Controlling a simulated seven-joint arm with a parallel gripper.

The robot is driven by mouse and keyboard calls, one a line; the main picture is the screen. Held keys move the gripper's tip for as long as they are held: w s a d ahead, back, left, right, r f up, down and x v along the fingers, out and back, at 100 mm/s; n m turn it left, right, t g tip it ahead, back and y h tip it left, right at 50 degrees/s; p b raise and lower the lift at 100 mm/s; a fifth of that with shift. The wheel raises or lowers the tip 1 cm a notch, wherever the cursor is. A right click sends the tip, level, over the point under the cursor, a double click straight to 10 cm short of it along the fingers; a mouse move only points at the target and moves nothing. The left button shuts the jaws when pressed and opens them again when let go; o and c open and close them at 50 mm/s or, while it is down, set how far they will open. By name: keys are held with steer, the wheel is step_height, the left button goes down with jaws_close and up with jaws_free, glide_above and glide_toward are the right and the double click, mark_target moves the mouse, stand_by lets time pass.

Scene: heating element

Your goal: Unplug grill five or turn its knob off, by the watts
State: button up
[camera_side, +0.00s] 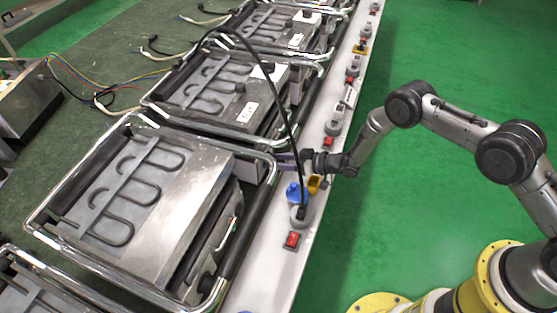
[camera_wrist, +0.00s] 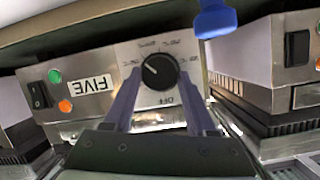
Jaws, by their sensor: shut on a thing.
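The grill five panel (camera_wrist: 140,62) fills the middle of the wrist view, with a label reading FIVE (camera_wrist: 93,88) that appears upside down. Its black knob (camera_wrist: 159,72) sits between my two fingers, with OFF printed below it; I cannot clearly read the pointer's setting. My gripper (camera_wrist: 160,88) is shut on the knob. In the side view my gripper (camera_side: 286,160) reaches left to the grills' edge, and the knob is hidden. A blue plug (camera_side: 297,192) stands in a grey socket (camera_side: 301,215) just below the gripper, with a black cable rising from it.
A black rocker switch (camera_wrist: 39,95) and green and orange lamps are on the panel. A blue part (camera_wrist: 215,18) hangs close at the top of the wrist view. A red switch (camera_side: 291,240) is on the white rail (camera_side: 262,283). Green floor (camera_side: 410,190) is clear at right.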

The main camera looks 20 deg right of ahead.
steer(key=n+t, duration=0.1)
steer(key=n, duration=0.2)
steer(key=n+t+h, duration=0.1)
steer(key=n, duration=0.2)
steer(key=n+t+h, duration=0.1)
steer(key=n+t, duration=0.1)
steer(key=shift+s+a+f+n, duration=0.2)
steer(key=shift+s+a+n, duration=0.1)
steer(key=shift+n, duration=0.1)
steer(key=shift+t+h, duration=0.3)
stand_by(0.3)
steer(key=o, duration=1.4)
steer(key=shift+c, duration=0.2)
steer(key=shift+s, duration=0.1)
steer(key=v, duration=1.3)
steer(key=shift+s+d, duration=0.2)
